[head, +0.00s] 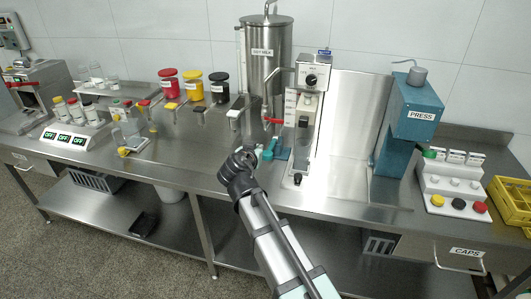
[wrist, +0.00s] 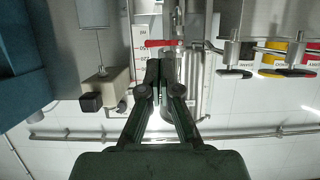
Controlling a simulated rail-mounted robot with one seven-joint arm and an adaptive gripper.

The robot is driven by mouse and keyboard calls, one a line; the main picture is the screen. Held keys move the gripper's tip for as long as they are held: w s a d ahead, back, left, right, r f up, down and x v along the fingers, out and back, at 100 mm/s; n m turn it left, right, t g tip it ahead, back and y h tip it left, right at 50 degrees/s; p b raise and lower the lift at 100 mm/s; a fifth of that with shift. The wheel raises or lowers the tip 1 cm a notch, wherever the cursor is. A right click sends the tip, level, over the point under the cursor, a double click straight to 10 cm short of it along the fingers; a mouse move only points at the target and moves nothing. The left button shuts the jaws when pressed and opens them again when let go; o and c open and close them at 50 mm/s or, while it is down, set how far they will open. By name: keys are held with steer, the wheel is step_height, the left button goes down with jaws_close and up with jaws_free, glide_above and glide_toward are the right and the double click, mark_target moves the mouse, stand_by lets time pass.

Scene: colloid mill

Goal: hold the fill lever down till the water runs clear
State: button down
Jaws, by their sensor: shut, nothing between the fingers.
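In the wrist view, which looks upside down, the red lever (wrist: 160,43) lies just past the fingertips, with a small gap in the picture. I cannot tell if they touch. My gripper (wrist: 160,64) is shut and empty, its fingers side by side. No water can be made out.
To the left are red (head: 168,85), yellow (head: 192,87) and black (head: 219,87) jars above their spouts. A blue press (head: 412,110) stands right, with a button panel (head: 455,185) and yellow crate (head: 512,205) beyond. The bench front (head: 185,178) is clear.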

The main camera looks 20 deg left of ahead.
steer(key=shift+w, duration=0.1)
steer(key=p, duration=0.4)
glide_above(265, 155)
step_height(265, 155, down, 3)
steer(key=shift+w+f, duration=0.15)
steer(key=shift+f, duration=0.05)
steer(key=shift+s+d+f+p, duration=0.1)
steer(key=shift+s+f+p, duration=0.15)
steer(key=shift+f, duration=0.3)
steer(key=shift+s+d+f+p, duration=0.1)
steer(key=shift+s+f+p, duration=0.15)
steer(key=shift+f, duration=1.25)
steer(key=shift+f, duration=0.1)
